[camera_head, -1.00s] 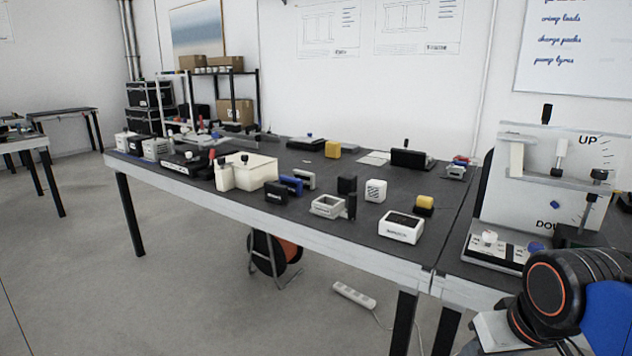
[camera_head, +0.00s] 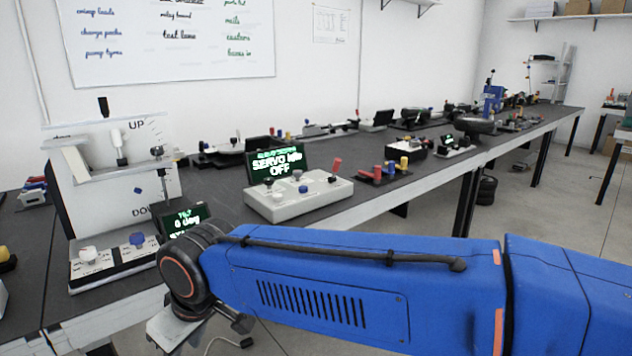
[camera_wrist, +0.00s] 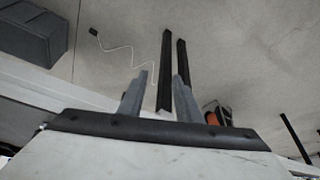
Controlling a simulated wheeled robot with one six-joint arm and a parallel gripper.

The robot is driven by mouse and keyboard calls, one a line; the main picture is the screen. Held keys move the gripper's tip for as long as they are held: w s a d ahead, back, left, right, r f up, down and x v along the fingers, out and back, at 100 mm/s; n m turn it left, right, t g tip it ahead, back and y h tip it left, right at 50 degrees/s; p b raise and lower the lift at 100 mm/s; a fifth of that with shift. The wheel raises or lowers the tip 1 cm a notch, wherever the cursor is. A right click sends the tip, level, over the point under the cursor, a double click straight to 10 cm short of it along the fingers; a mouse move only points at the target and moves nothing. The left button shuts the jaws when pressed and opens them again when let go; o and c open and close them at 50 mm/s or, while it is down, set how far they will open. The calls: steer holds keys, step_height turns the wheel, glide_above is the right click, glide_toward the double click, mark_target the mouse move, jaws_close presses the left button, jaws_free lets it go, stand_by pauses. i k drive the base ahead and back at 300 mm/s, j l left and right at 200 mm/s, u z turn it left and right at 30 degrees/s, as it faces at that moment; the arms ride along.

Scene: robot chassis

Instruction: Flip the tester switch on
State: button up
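A light grey console (camera_head: 318,199) with a small screen (camera_head: 277,168) stands near the table's front edge in the head view. The screen's green text appears to read "SERVO idle OFF". In the head view my wrist is left of and nearer than the console, and hides part of the table.
A white upright panel (camera_head: 115,215) marked UP and DOWN stands at left, with a small green-text screen (camera_head: 183,219) beside it. Red, blue and yellow pieces (camera_head: 385,171) sit right of the console. More devices line the table toward the back.

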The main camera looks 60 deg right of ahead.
mark_target(337, 163)
steer(key=z, duration=1.55)
